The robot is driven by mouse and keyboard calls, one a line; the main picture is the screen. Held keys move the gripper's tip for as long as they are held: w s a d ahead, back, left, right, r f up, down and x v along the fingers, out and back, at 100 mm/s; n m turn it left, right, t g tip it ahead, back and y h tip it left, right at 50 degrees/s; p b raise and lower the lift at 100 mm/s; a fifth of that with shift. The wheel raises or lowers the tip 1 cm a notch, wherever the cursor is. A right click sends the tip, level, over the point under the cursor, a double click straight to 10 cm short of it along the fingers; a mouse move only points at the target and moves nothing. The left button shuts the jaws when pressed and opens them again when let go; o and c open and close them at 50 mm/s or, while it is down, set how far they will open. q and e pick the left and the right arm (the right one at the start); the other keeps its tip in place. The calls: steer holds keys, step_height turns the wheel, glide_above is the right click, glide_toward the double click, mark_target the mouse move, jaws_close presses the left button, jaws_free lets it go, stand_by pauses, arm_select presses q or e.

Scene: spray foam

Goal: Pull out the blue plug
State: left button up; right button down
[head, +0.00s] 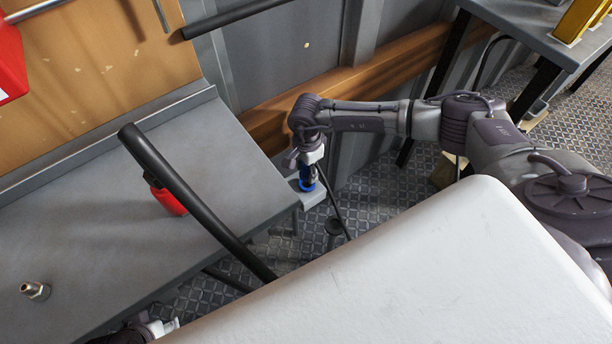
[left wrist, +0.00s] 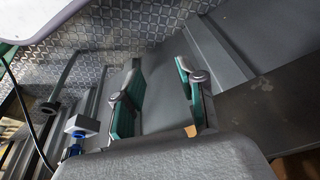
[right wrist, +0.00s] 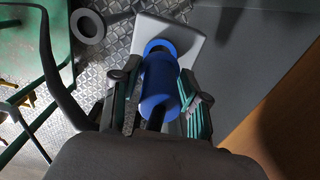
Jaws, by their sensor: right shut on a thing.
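The blue plug (right wrist: 160,84) is a blue cylinder with a dark ring-like far end, between the two fingers of my right gripper (right wrist: 158,102). It sits at a pale grey plate (right wrist: 188,48). In the head view the blue plug (head: 307,185) is small and partly hidden under my right gripper (head: 309,166), which is shut on it. Whether it is still seated in the plate cannot be told. My left gripper (left wrist: 158,94) is open and empty over the grey bench; in the head view only a bit of it (head: 152,328) shows at the bottom edge.
A grey workbench (head: 120,240) stands at left, with a red object (head: 170,201) and a metal fitting (head: 35,290) on it. A black hose (head: 195,200) crosses in front. A large white surface (head: 400,270) fills the lower right. A thin black rod hangs beside my right gripper.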

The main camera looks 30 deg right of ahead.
steer(key=shift+r+p, duration=0.45)
steer(key=shift+r, duration=0.45)
arm_select(q)
steer(key=shift+s+x, duration=0.2)
steer(key=shift+x, duration=0.7)
steer(key=shift+s+x, duration=0.15)
steer(key=shift+x, duration=0.8)
steer(key=shift+s+x, duration=0.2)
steer(key=shift+x, duration=0.7)
steer(key=shift+d+f, duration=0.1)
